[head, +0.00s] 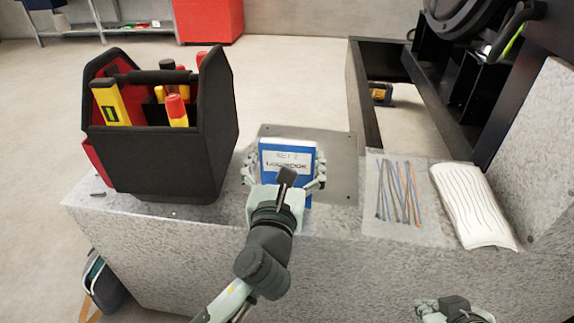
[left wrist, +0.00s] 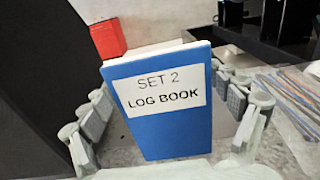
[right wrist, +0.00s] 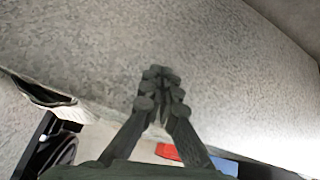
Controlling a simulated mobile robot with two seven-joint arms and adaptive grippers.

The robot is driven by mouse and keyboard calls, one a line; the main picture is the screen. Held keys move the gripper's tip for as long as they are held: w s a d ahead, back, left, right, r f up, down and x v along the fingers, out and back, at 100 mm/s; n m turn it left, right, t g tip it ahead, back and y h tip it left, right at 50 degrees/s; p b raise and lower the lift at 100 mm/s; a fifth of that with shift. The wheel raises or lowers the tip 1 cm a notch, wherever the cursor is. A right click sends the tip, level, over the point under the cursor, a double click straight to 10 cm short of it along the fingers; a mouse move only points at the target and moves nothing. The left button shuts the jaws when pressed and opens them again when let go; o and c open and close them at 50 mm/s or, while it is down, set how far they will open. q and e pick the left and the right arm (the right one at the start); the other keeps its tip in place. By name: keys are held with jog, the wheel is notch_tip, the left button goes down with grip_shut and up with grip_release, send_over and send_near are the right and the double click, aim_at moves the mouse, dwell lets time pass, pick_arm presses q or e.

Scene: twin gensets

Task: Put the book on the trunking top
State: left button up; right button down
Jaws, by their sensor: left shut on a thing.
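The blue log book (head: 287,150), with a white label, stands upright in the head view between the fingers of my left gripper (head: 284,172). In the left wrist view the book (left wrist: 165,130) reads "SET 2 LOG BOOK", and the left gripper's fingers lie along both sides of it. A flat grey plate with bolts (head: 336,180) lies behind and right of the book on the speckled ledge; I cannot tell whether it is the trunking top. My right gripper (head: 455,308) is low at the right, and its fingers (right wrist: 160,88) are together and empty in the right wrist view.
A black tool bag (head: 165,165) with tools stands left of the book. Right of the plate lie a bag of cable ties (head: 393,190) and a white packet (head: 472,205) on the speckled ledge (head: 330,260). A black frame (head: 362,100) rises behind.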

pick_arm(q)
jog(key=shift+f, duration=0.6)
pick_arm(e)
jog(key=shift+w+a+r+t+y, duration=0.3)
jog(key=shift+w+a+r+t, duration=0.35)
jog(key=shift+w+a, duration=0.3)
pick_arm(q)
jog(key=shift+f, duration=0.15)
jog(key=o, duration=1.1)
